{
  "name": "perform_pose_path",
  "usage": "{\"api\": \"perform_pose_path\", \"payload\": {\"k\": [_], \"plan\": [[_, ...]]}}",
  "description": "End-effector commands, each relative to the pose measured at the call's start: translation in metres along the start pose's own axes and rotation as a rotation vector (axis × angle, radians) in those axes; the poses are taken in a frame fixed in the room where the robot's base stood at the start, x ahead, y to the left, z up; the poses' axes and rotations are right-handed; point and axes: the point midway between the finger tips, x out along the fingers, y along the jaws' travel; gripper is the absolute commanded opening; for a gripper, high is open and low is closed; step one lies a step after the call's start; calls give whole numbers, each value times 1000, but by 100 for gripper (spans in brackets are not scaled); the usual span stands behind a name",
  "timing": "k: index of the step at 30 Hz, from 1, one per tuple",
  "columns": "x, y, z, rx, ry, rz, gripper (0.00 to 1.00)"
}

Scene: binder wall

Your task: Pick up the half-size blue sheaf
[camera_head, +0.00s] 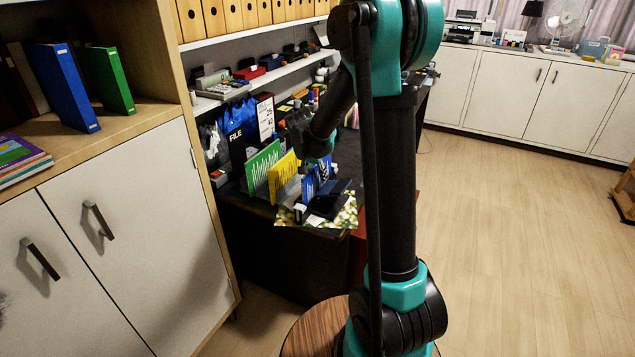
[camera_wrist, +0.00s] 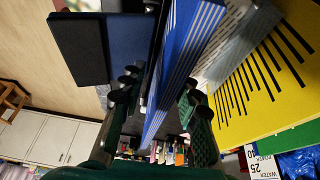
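A blue, striped upright piece (camera_wrist: 182,65), which looks like the blue sheaf, stands between my gripper's fingers in the wrist view. In the head view, blue (camera_head: 309,188) shows just below my gripper (camera_head: 320,163), partly hidden by it. In the wrist view my gripper (camera_wrist: 162,110) is open, one finger on each side of the blue piece, with gaps visible. A dark navy flat piece (camera_wrist: 98,48) is left of the fingers. Whether a finger touches the blue piece is not clear.
A yellow slotted holder (camera_head: 284,172) and a green one (camera_head: 263,168) stand just left of my gripper. A cabinet (camera_head: 130,235) is at left.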

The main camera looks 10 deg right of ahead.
Motion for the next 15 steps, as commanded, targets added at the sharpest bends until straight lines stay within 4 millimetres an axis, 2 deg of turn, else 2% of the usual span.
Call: {"api": "perform_pose_path", "payload": {"k": [5, 15], "plan": [[16, 0, -1, 1, 0, 0, 32], [17, 0, 0, 1, 0, 0, 32]]}}
